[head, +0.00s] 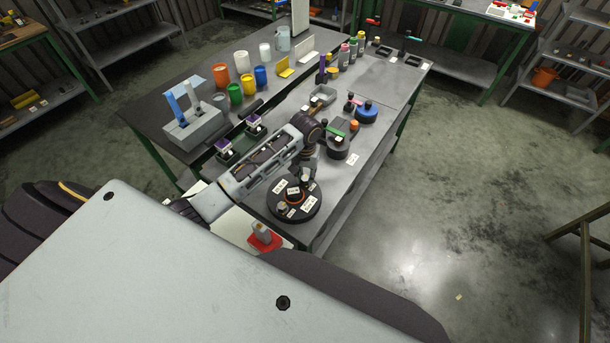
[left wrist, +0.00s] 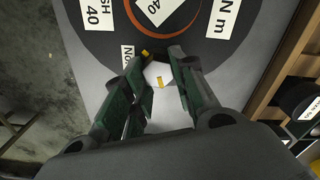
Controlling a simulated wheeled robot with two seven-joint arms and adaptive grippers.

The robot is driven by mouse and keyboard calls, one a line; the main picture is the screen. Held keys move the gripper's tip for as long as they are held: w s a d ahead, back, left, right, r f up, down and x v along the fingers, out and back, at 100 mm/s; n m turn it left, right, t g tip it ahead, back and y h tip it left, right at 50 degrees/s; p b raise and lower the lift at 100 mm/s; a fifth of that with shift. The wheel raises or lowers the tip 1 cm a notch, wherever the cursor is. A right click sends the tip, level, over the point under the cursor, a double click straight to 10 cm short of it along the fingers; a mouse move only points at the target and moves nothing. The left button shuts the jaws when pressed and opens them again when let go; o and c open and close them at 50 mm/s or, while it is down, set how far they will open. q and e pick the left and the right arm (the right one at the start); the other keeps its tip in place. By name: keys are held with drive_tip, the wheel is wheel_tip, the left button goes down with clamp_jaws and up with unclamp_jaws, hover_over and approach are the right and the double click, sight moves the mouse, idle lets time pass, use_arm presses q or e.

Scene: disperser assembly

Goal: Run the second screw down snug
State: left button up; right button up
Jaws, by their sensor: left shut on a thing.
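A dark round fixture (head: 313,213) with white labels and an orange ring (head: 295,196) lies on the front end of the bench. My left gripper (head: 306,181) reaches down over its far right part in the head view. In the left wrist view the gripper (left wrist: 157,66) has its green-padded fingers closed around a small pale screw head (left wrist: 157,76) with yellow marks. The fixture (left wrist: 92,48) lies just beyond the fingertips there. The screw's shank and its seating are hidden. A small pale hex part (head: 282,208) shows on the fixture's near left. My right gripper is out of view.
A dark round block (head: 338,149) and a blue round part (head: 367,112) lie farther back. Coloured cups (head: 236,93) and a grey caddy (head: 195,128) stand on the left. The bench's right edge is close.

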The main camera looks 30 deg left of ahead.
sight(306, 177)
use_arm(q)
drive_tip(key=m, duration=0.6)
drive_tip(key=shift+d, duration=0.15)
idle(0.5)
drive_tip(key=o, duration=0.7)
drive_tip(key=shift+o, duration=0.2)
drive_tip(key=shift+r, duration=0.15)
wheel_tip(306, 177, up, 12)
idle(0.8)
